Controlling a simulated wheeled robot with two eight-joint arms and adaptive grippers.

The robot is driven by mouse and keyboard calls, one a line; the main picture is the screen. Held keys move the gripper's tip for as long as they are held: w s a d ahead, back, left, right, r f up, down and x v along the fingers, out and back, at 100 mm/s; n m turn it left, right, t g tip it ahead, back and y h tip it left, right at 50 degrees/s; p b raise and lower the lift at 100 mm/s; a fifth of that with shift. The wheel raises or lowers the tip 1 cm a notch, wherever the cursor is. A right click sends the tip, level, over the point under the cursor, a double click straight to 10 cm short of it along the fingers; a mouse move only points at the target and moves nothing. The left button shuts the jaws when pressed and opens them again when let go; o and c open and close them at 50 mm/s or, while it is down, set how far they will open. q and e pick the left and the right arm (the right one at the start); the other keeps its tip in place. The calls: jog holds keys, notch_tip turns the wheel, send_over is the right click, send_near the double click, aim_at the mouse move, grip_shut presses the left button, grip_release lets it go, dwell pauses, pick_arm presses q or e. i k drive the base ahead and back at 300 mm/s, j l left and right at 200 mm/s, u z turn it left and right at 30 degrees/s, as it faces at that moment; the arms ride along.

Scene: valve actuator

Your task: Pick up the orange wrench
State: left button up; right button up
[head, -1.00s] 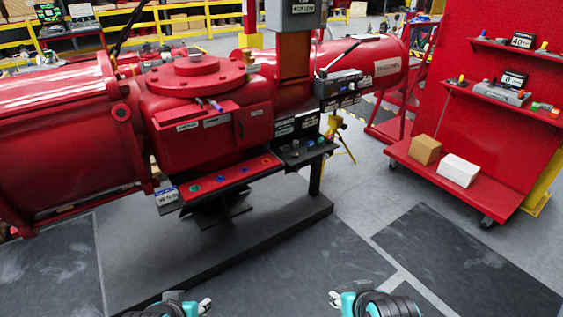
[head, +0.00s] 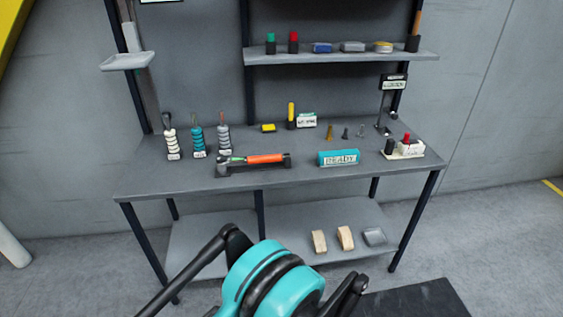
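The orange wrench (head: 265,158) lies along the front of a grey workbench, left of the middle. Its orange handle runs left to right, with a silver head and a small green part at the left end. It rests in or on a dark holder (head: 248,171). A teal and black part of one of my arms (head: 268,279) fills the bottom middle of the head view, in front of the bench. No fingertips can be made out on it, and nothing of mine touches the wrench.
The grey bench (head: 200,184) also bears several ring stacks (head: 198,140), a teal READY block (head: 338,158), small bolts and a red-topped control box (head: 405,146). A shelf (head: 340,57) with small items hangs above. The lower shelf (head: 215,236) holds two wooden pieces and a grey tray.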

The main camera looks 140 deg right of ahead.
aim_at(223, 167)
jog(key=z, duration=1.05)
jog(key=j+z, duration=0.1)
jog(key=z, duration=2.05)
jog(key=k+z, duration=0.1)
jog(key=z, duration=0.95)
jog(key=i+j+u, duration=0.2)
jog(key=i, duration=0.5)
